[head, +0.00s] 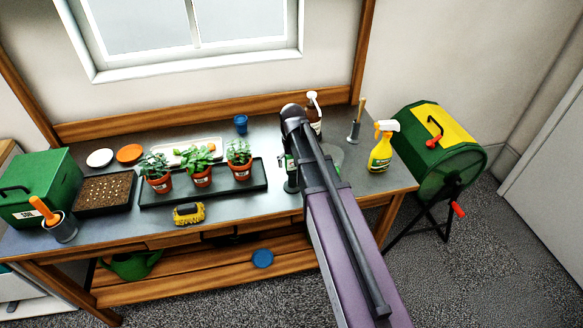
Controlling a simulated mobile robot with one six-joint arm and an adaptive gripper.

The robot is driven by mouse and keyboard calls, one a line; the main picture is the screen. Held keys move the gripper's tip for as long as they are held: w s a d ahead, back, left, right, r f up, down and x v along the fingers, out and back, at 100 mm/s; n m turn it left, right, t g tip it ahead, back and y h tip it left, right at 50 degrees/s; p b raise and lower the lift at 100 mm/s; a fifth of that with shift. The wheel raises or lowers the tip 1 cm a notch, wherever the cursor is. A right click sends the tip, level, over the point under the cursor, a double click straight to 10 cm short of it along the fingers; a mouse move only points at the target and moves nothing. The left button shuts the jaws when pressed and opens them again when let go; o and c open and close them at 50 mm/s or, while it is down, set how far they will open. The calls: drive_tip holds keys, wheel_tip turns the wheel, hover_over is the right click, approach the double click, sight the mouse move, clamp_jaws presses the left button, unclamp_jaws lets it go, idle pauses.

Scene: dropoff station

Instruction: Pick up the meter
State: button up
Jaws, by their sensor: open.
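A small yellow object with dark parts (188,213) lies near the front edge of the bench, in front of the plant tray; it may be the meter, but its face is too small to read. Another small green and white item with a dark base (291,186) stands partly hidden behind my arm, and I cannot tell what it is. My arm reaches from the lower right up over the bench.
Several potted plants stand in a black tray (205,196) on the bench (345,205). Left are a seed tray (104,192) and green box (40,187). Right are a spray bottle (381,150) and green-yellow drum (440,145). The front strip beside the yellow object is clear.

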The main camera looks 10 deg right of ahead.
drive_tip(key=c, duration=0.9)
drive_tip(key=shift+r, duration=0.1)
drive_tip(key=shift+r+p, duration=0.55)
drive_tip(key=shift+p, duration=0.1)
drive_tip(key=shift+c, duration=1.2)
wheel_tip(320, 180, up, 17)
drive_tip(key=p, duration=1.6)
drive_tip(key=shift+f+p, duration=0.15)
drive_tip(key=shift+p, duration=0.2)
drive_tip(key=shift+c, duration=0.2)
